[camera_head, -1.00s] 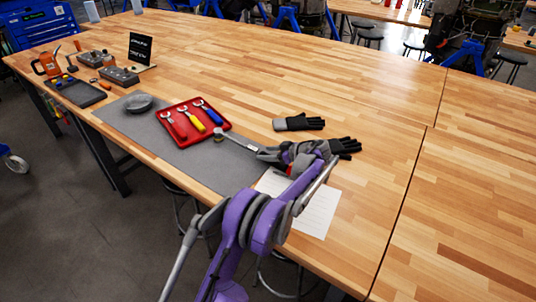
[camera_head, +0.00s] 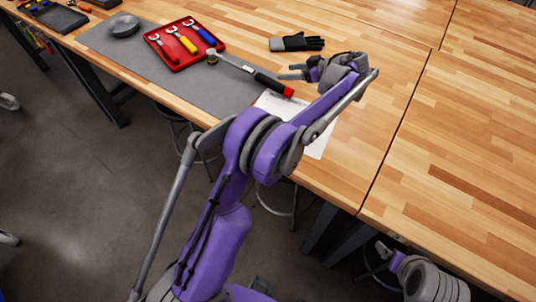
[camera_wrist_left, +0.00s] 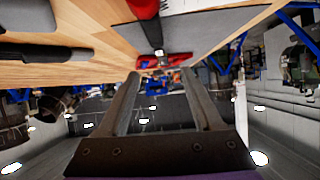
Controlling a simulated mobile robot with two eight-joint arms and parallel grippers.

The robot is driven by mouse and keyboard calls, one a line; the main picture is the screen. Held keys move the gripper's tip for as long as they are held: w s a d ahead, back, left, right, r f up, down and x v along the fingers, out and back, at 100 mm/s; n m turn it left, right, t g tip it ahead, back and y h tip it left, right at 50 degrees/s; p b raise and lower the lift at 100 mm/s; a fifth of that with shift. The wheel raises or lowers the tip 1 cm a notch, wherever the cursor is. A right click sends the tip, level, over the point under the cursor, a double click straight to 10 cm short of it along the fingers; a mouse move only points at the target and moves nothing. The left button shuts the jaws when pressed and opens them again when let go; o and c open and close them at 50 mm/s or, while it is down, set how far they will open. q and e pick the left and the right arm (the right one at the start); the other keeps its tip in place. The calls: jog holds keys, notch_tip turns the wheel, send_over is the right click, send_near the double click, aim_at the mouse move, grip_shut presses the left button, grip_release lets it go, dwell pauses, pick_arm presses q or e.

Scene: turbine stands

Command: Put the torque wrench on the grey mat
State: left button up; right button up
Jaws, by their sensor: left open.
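The torque wrench (camera_head: 240,68) lies along the far right border of the grey mat (camera_head: 215,92). Its round head seems to be at the mat's edge, and its black handle with a red end reaches past the mat's right end by the paper. I cannot tell how much of it rests on the mat. My left gripper (camera_head: 282,72) is open and empty, just beyond the handle, fingers pointing left. In the left wrist view the open fingers (camera_wrist_left: 167,85) show with the wrench's red handle end (camera_wrist_left: 146,8) above them. My right gripper (camera_head: 384,249) is partly visible at lower right.
A red tray (camera_head: 161,63) with several wrenches and a grey dish (camera_head: 124,27) stand on the mat. Black-and-grey gloves (camera_head: 297,43) lie behind my left gripper. White paper (camera_head: 318,147) lies under my left arm. The wooden table (camera_head: 470,130) is clear on the right.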

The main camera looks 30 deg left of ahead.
pick_arm(q)
jog(key=s+d+r+m+t+h, duration=0.1)
jog(key=s+d+m+h, duration=0.3)
jog(key=s, duration=0.6)
jog(key=s+a+r+m+t+h, duration=0.1)
jog(key=s+m+h, duration=0.3)
jog(key=s, duration=0.5)
jog(key=s+d+f+m+t+h, duration=0.1)
jog(key=s+d+f+m, duration=0.3)
jog(key=s, duration=0.5)
jog(key=s+d+f+m+t+h, duration=0.1)
jog(key=s+d+f+m+h, duration=0.2)
jog(key=s, duration=0.6)
jog(key=shift+d+f+m+t, duration=0.3)
jog(key=shift+d+f+m, duration=0.25)
jog(key=shift+m, duration=0.15)
